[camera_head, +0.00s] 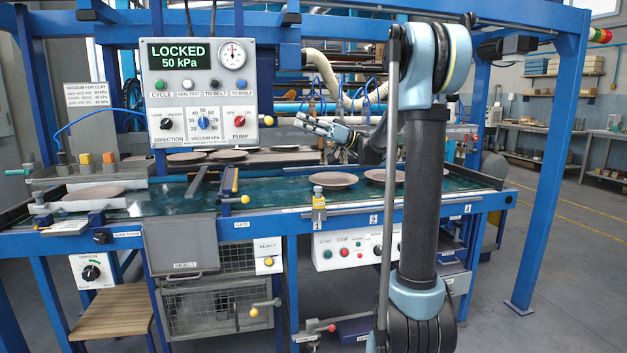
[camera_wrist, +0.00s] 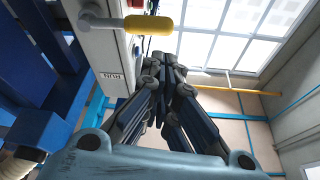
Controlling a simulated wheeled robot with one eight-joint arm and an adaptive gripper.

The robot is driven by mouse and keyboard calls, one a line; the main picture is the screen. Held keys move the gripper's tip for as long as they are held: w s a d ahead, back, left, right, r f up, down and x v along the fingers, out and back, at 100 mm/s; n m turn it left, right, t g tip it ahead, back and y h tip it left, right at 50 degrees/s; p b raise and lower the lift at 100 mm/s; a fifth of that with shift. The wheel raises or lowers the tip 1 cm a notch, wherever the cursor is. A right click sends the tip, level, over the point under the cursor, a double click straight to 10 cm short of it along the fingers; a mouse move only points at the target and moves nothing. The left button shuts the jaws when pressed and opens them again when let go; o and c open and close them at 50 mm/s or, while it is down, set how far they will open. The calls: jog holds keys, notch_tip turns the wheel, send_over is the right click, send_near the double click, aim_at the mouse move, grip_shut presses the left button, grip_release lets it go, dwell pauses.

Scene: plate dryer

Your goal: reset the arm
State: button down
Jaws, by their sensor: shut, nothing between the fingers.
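My gripper (camera_head: 307,122) is shut and empty in the head view. It hangs in the air to the right of the control panel (camera_head: 200,88), above the green belt, and points left. In the wrist view my gripper (camera_wrist: 172,75) shows its dark fingers together. My arm rises in front of the machine on the right and hides part of the belt and the machine's front. The panel display (camera_head: 179,56) reads LOCKED, 50 kPa.
Plates (camera_head: 333,180) lie on the green belt (camera_head: 265,200), and another plate (camera_head: 94,192) lies at the left end. In the wrist view a yellow-handled lever (camera_wrist: 148,24) sticks out from a grey box close to my fingers. Blue frame posts (camera_head: 553,165) bound the machine.

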jog(key=s+d+f+m+t+h, duration=0.1)
jog(key=s+f+m+t+h, duration=0.1)
jog(key=s+f+m+h, duration=0.55)
jog(key=s+d+f+m+t+h, duration=0.2)
jog(key=s+f+h, duration=0.1)
jog(key=s+f, duration=0.85)
jog(key=s+d+f+m+t+h, duration=0.1)
jog(key=s+d+f+m+h, duration=0.3)
jog(key=d+f, duration=0.6)
jog(key=s+d+f+m+t+h, duration=0.1)
jog(key=s+d+f+m+h, duration=0.3)
jog(key=s+d+f+h, duration=0.3)
jog(key=s+d+f, duration=0.1)
jog(key=d+f, duration=0.2)
jog(key=f, duration=0.1)
jog(key=shift+s+d+f, duration=0.2)
jog(key=shift+s+f, duration=0.15)
jog(key=shift+f, duration=0.05)
jog(key=shift+w+f, duration=0.2)
jog(key=shift+w, duration=0.25)
